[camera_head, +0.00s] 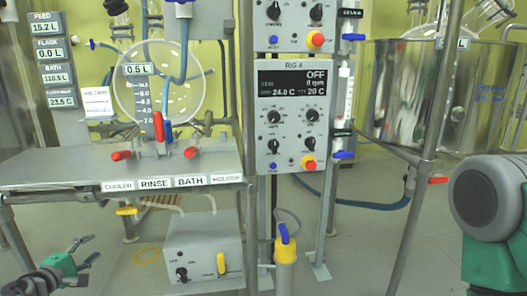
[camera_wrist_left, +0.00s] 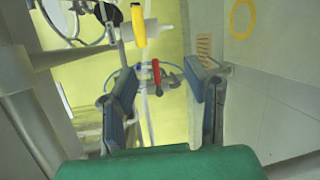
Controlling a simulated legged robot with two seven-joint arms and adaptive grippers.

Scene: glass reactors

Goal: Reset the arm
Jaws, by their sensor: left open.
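My left gripper (camera_head: 83,254) is at the lower left of the head view, low in front of the shelf and left of the grey control box. In the left wrist view its two blue-grey fingers (camera_wrist_left: 162,100) stand wide apart with nothing between them. Beyond the fingers, a red-handled valve (camera_wrist_left: 156,72) and a yellow handle (camera_wrist_left: 138,25) show, apart from the gripper. A green and grey link of my right arm (camera_head: 490,215) fills the right edge of the head view. My right gripper is not in view.
A grey shelf (camera_head: 60,171) with glassware and red valves (camera_head: 122,155) is above my left gripper. A grey control box (camera_head: 203,252) stands below it. The RIG-4 panel (camera_head: 291,115) is central. A steel vessel (camera_head: 400,95) and metal post (camera_head: 425,150) stand at right.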

